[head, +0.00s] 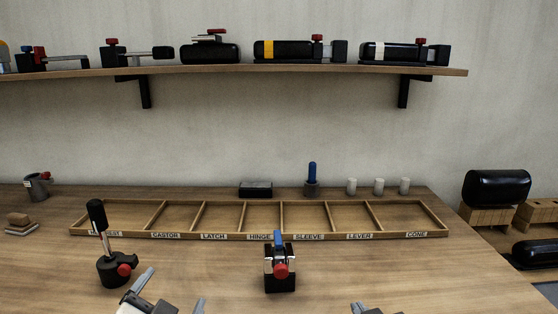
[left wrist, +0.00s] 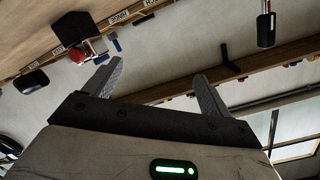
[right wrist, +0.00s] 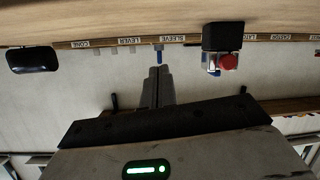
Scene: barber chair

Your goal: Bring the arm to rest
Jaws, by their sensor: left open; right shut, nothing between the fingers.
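My left gripper (head: 173,288) is open and empty at the bottom of the head view, just right of an upright black-handled part with a red knob (head: 113,266). Its spread fingers (left wrist: 157,76) also show in the left wrist view with nothing between them. My right gripper (head: 366,308) is at the bottom edge of the head view, partly cut off. In the right wrist view its fingers (right wrist: 158,76) are shut together and empty. A black block with a red knob and blue top (head: 280,278) stands on the table between the grippers, apart from both.
A shallow wooden tray (head: 258,238) with labelled, empty-looking compartments lies behind. A blue-handled tool (head: 312,175), dark block (head: 256,189) and white cups (head: 378,186) stand beyond it. A wall shelf (head: 240,70) holds several black parts. The table's right front is clear.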

